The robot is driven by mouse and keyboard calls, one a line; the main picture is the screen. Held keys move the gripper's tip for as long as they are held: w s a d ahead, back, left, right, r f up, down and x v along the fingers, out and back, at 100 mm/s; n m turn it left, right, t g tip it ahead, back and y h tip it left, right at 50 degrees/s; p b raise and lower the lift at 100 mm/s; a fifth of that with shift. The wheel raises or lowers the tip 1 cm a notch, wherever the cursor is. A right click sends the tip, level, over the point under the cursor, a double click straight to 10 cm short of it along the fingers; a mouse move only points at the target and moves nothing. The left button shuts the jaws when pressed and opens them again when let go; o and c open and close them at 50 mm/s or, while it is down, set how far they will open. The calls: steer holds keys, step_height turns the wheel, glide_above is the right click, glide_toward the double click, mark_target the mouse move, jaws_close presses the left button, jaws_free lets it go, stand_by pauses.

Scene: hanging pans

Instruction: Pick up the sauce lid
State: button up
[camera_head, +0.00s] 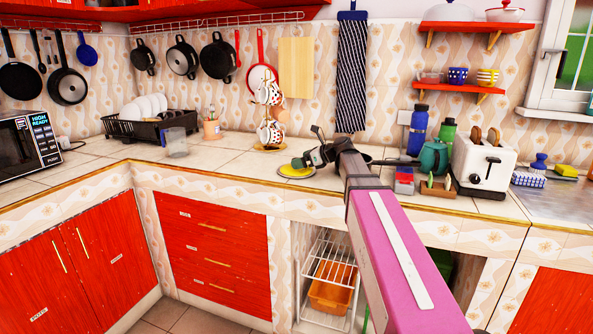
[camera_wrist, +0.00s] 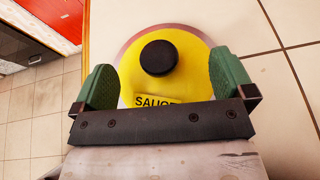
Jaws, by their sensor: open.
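The sauce lid (camera_wrist: 185,78) is a yellow disc with a black round knob (camera_wrist: 159,57) and a label reading "SAUC", partly cut off by my gripper. In the head view the lid (camera_head: 297,171) lies flat on the tiled counter near its front edge. My gripper (camera_wrist: 160,82) is open, with one green finger on each side of the lid in the wrist view. The knob lies between the fingers, a little beyond their middle. I cannot tell whether the fingers touch the lid. In the head view my gripper (camera_head: 301,162) is small, just above the lid.
A mug tree (camera_head: 270,128) with cups stands behind the lid. Bare counter lies left of the lid.

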mark_target(287, 170)
steer(key=x, duration=0.3)
steer(key=shift+s, duration=0.15)
steer(key=c, duration=1.5)
steer(key=shift+c, duration=1.1)
steer(key=shift+r, duration=0.1)
